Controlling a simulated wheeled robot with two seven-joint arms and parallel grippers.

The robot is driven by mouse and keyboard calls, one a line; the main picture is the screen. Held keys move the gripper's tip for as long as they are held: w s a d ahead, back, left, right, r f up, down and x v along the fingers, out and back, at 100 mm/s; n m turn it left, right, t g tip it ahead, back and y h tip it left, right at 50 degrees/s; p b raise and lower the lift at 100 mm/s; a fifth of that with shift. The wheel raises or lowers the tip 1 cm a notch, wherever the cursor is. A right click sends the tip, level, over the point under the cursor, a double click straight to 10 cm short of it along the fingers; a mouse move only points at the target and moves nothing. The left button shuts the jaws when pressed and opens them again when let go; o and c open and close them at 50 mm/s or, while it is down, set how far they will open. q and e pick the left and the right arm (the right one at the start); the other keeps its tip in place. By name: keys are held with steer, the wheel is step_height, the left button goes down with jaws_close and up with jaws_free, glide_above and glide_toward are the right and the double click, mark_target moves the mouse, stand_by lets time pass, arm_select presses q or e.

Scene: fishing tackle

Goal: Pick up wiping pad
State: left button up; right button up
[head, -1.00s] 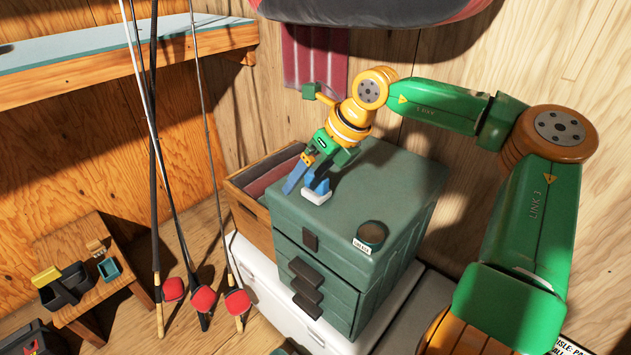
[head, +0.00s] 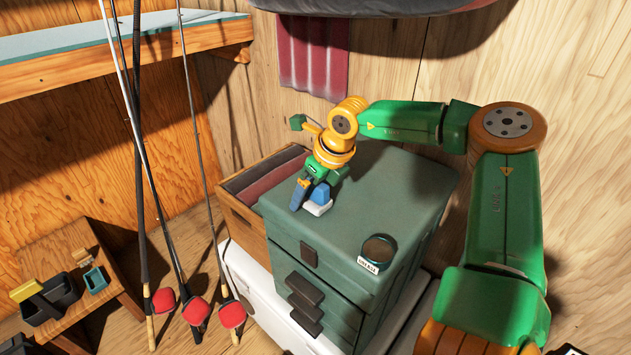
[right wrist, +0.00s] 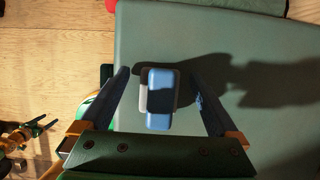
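The wiping pad (head: 318,206) has a white base and a blue grip, and sits on top of the green drawer cabinet (head: 345,225) near its left corner. In the right wrist view the pad's blue grip (right wrist: 160,98) lies between the two fingers, with a gap on each side. My right gripper (head: 305,199) is open and pointed down at the pad, beside and over it. It also shows in the right wrist view (right wrist: 162,90), fingers spread wide. My left gripper is not in view.
A round labelled tin (head: 379,250) stands on the cabinet's front right. A wooden crate (head: 262,193) with cloth is left of the cabinet. Fishing rods (head: 150,165) lean at the left. A small wooden bench with dark bins (head: 50,298) stands at lower left.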

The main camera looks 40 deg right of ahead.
steer(key=c, duration=1.4)
step_height(320, 180, up, 10)
steer(key=shift+w, duration=0.1)
